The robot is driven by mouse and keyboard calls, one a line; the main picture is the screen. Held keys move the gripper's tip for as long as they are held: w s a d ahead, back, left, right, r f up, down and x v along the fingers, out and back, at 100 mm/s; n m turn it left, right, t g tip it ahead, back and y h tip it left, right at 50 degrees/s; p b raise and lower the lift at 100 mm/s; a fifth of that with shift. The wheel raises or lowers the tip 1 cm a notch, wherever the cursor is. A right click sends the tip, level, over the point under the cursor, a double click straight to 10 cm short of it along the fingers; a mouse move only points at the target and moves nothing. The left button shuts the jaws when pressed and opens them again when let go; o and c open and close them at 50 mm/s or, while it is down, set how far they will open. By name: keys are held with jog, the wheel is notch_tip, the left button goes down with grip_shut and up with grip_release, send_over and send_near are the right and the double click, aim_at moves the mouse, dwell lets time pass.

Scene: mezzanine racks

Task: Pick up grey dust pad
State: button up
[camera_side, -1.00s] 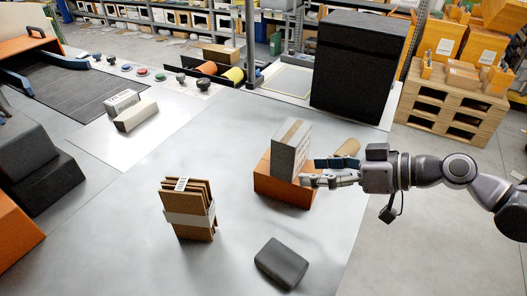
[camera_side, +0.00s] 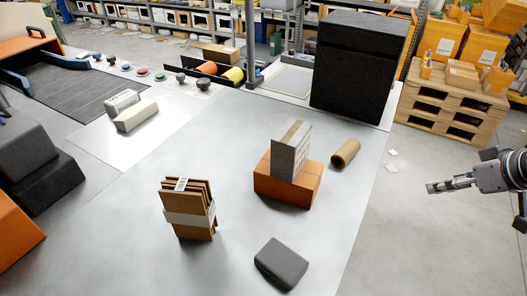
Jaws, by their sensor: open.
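The grey dust pad (camera_side: 281,263) is a dark grey block with rounded edges. It lies flat near the front of the metal table, right of the middle. My gripper (camera_side: 432,188) is at the right of the view, out past the table's right edge and over the floor. It is open with nothing between its fingers. It is well apart from the pad, above and to the right of it in the picture. No part of the pad is covered.
A grey box (camera_side: 291,151) stands on an orange block (camera_side: 287,183). A cardboard roll (camera_side: 345,153) lies beside them. A strapped cardboard bundle (camera_side: 188,210) stands left of the pad. A tall black case (camera_side: 358,68) is at the back. The table (camera_side: 240,225) around the pad is clear.

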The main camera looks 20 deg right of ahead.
dwell(0.4)
jog(key=o, duration=0.8)
jog(key=shift+c, duration=0.2)
jog(key=shift+a, duration=0.15)
jog(key=n+g, duration=0.7)
jog(key=n, duration=1.8)
send_over(277, 266)
jog(key=f, duration=0.1)
jog(key=shift+f, duration=5.25)
